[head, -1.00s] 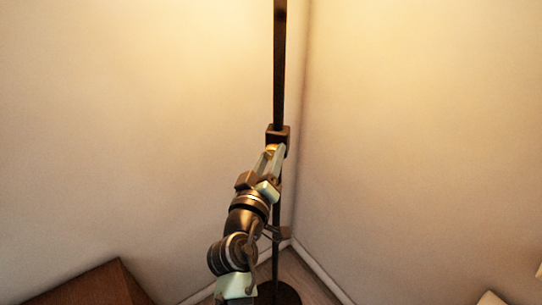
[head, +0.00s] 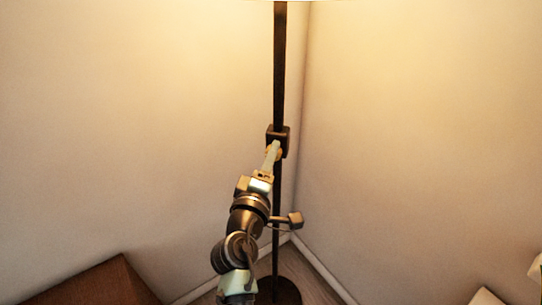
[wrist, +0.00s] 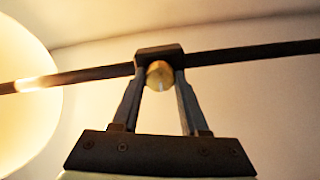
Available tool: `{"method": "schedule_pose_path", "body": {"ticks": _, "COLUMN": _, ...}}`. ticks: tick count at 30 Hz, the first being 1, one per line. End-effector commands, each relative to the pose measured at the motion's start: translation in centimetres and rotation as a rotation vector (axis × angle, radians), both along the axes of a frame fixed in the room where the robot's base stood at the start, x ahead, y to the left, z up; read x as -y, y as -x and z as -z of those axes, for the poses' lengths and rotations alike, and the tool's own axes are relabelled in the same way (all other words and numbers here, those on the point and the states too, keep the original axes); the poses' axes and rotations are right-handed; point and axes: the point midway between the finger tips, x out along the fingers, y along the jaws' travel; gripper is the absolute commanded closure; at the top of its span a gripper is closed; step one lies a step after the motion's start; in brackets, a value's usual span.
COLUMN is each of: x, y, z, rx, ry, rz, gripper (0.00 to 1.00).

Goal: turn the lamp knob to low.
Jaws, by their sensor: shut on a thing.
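The floor lamp's dark pole (head: 280,70) stands in the room corner, with a dark switch box (head: 286,139) partway up it. The brass knob (wrist: 160,75) sits on the front of the box, between my fingers in the wrist view. My gripper (head: 273,148) reaches up to the box and is shut on the knob, one finger on each side (wrist: 160,85). In the head view my fingers hide most of the knob. The glowing lampshade (wrist: 25,95) is at the left of the wrist view. The knob's setting cannot be read.
The lamp's round base (head: 285,291) stands on the floor in the corner. A brown piece of furniture (head: 95,280) is at the lower left. Pale walls (head: 430,130) close in on both sides behind the pole. Pale objects (head: 487,297) show at the lower right edge.

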Motion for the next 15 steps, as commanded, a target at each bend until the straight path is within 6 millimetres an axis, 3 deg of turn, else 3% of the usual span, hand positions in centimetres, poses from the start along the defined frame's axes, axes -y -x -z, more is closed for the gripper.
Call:
{"method": "schedule_pose_path", "body": {"ticks": 14, "x": -0.03, "y": 0.03, "z": 0.18, "rx": -0.006, "ry": 0.012, "rz": -0.001, "gripper": 1.00}}
{"method": "schedule_pose_path", "body": {"ticks": 15, "x": -0.03, "y": 0.03, "z": 0.18, "rx": -0.006, "ry": 0.012, "rz": -0.001, "gripper": 0.51}}
